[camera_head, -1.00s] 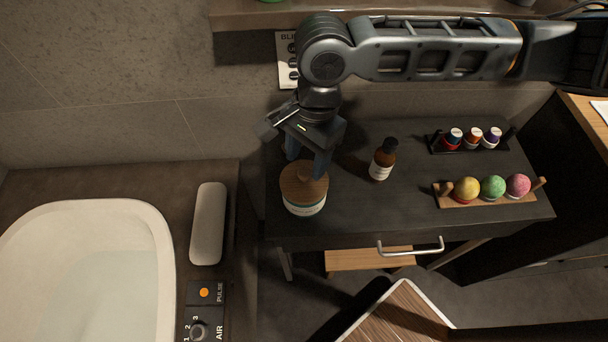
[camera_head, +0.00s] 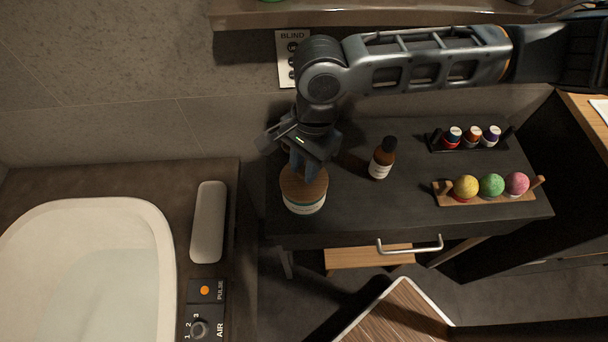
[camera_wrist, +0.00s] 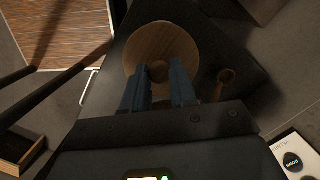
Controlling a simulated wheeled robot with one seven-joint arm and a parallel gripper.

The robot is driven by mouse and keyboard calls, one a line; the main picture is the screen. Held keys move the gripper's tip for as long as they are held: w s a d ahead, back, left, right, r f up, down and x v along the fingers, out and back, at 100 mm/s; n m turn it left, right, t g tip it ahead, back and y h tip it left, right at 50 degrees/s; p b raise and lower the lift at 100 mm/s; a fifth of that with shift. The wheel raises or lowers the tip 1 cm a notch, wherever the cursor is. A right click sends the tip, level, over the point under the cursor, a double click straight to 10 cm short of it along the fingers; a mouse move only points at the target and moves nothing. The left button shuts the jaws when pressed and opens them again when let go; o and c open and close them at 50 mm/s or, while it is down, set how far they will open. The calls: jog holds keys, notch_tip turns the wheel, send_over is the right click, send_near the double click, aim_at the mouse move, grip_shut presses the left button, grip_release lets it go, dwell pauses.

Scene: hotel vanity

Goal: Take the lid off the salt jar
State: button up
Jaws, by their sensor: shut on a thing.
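The salt jar (camera_head: 304,208) is a white jar with a label band, standing on the left front part of the dark table. Its round wooden lid (camera_head: 296,188) sits on top of it. My gripper (camera_head: 308,172) points down over the lid from behind. In the wrist view the lid (camera_wrist: 150,40) shows as a wooden disc with a small round knob (camera_wrist: 159,71). My gripper's two blue-grey fingers (camera_wrist: 160,80) are on either side of the knob and shut on it. The jar's body is hidden under the lid in the wrist view.
A brown bottle (camera_head: 381,160) stands right of the jar. Further right are a wooden rack with coloured balls (camera_head: 492,186) and a black rack of small bottles (camera_head: 473,137). A bathtub (camera_head: 90,270) lies left. The table (camera_head: 400,215) is bare in front of the bottle.

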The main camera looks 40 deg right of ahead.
aim_at(301, 173)
grip_shut()
jog(key=shift+r, duration=0.1)
jog(key=shift+r, duration=0.55)
notch_tip(301, 173, up, 3)
jog(key=shift+f+b, duration=0.1)
jog(key=shift+b, duration=0.2)
jog(key=s+d+r+b, duration=0.1)
jog(key=s+d+r, duration=0.4)
jog(key=d, duration=0.5)
jog(key=shift+s+r, duration=0.4)
jog(key=shift+r, duration=0.6)
jog(key=shift+d, duration=0.1)
